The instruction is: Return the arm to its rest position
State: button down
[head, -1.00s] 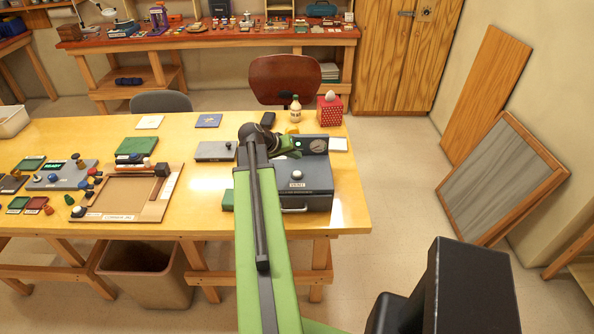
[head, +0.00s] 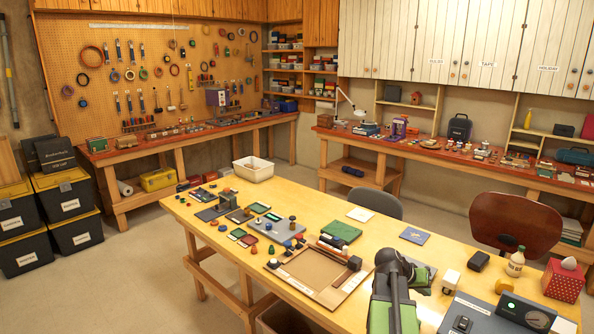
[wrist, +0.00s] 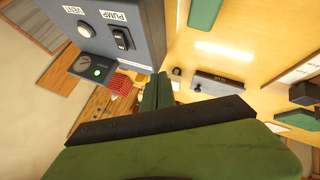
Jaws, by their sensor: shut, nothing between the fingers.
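My gripper (wrist: 157,90) shows in the wrist view as two green fingers close together, shut with nothing between them. It is over the yellow table, beside the grey pump box (wrist: 115,30). In the head view my green arm comes up from the bottom edge at right of centre. Its dark joint hides part of the table, and the gripper's tips are hard to make out behind it. The same grey pump box (head: 478,312) stands just right of the arm in the head view, partly cut off by the bottom edge.
A brown wooden tray (head: 340,296) lies left of my arm. A white bottle (head: 515,264) and a red dotted box (head: 563,280) stand to the right. A chair (head: 515,222) is behind the table.

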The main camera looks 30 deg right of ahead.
jog(key=w+a+f+n+t+y, duration=0.1)
jog(key=w+a+f+n, duration=0.1)
jog(key=w+a, duration=0.65)
jog(key=w+a+f+n+t+y, duration=0.1)
jog(key=w+a+n+y, duration=0.15)
jog(key=a, duration=1.15)
jog(key=w+a+f+n+t, duration=0.1)
jog(key=w+a+f, duration=0.1)
jog(key=w+a, duration=0.65)
jog(key=s+a+f+n+g+y, duration=0.1)
jog(key=s+a, duration=0.3)
jog(key=a, duration=0.8)
jog(key=s+a+f+n+g+y, duration=0.1)
jog(key=s+a+n+y, duration=0.3)
jog(key=a, duration=0.8)
jog(key=shift+s+f, duration=0.2)
jog(key=shift+s, duration=0.35)
jog(key=shift+d+y, duration=0.2)
jog(key=shift+y, duration=0.05)
